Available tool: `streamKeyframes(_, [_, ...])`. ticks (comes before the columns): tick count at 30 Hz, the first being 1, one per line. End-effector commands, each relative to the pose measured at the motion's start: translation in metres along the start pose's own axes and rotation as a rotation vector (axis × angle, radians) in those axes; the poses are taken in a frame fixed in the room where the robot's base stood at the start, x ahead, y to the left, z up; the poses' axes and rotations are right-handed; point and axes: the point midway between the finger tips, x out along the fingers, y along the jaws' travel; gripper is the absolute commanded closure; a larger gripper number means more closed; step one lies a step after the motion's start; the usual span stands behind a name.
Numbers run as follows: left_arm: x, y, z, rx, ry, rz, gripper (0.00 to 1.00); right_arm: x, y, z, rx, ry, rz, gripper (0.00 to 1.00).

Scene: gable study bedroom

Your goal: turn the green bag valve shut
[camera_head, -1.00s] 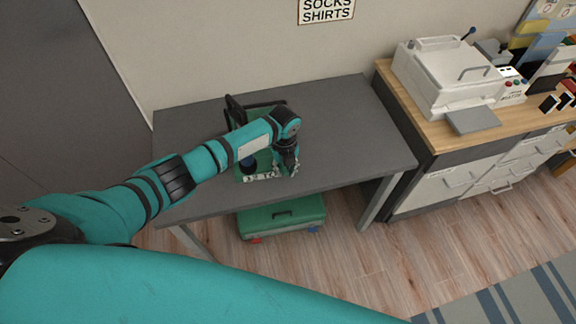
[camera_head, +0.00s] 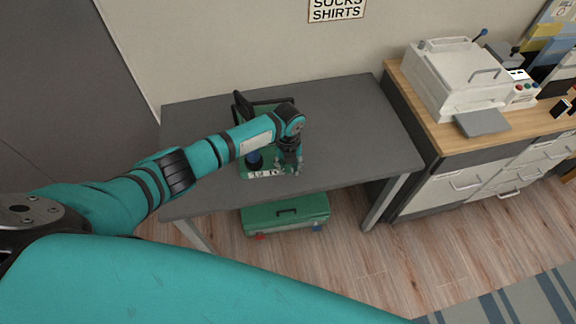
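A green bag (camera_head: 246,168) with a dark frame-like part at its back lies on the grey table, partly hidden under my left arm. A dark blue round part (camera_head: 254,159), possibly the valve, shows on it just below the arm. A white marked strip (camera_head: 262,174) runs along its front edge. My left gripper (camera_head: 290,168) points down at the right side of the bag, right of the blue part. Its fingers are too small to tell if they are open or touching anything. My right gripper is not in view.
The grey table (camera_head: 355,145) is bare right of the bag. A green case (camera_head: 286,214) stands on the floor underneath. A wooden-topped cabinet (camera_head: 470,140) carrying a white machine (camera_head: 455,80) stands to the right. A wall sign (camera_head: 337,10) hangs behind the table.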

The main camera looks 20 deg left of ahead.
Motion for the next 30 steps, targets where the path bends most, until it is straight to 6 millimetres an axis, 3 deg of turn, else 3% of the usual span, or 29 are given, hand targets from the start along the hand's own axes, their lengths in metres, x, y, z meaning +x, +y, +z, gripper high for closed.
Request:
streamKeyframes(2, [0.0, 0.0, 0.0, 0.0, 0.0, 0.0, 0.58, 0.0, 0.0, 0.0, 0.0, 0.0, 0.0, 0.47])
streamKeyframes(10, [0.0, 0.0, -0.001, -0.001, 0.001, 0.001, 0.58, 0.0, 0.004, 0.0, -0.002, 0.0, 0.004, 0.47])
streamKeyframes(14, [-0.01, 0.0, 0.0, -0.001, 0.0, 0.0, 0.58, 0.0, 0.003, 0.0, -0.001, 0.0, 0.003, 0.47])
streamKeyframes(24, [-0.079, 0.0, 0.001, 0.0, -0.003, -0.002, 0.58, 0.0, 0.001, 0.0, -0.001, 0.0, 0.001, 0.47])
streamKeyframes(30, [-0.109, 0.0, 0.001, -0.001, -0.001, 0.0, 0.58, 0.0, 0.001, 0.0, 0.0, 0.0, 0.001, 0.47])
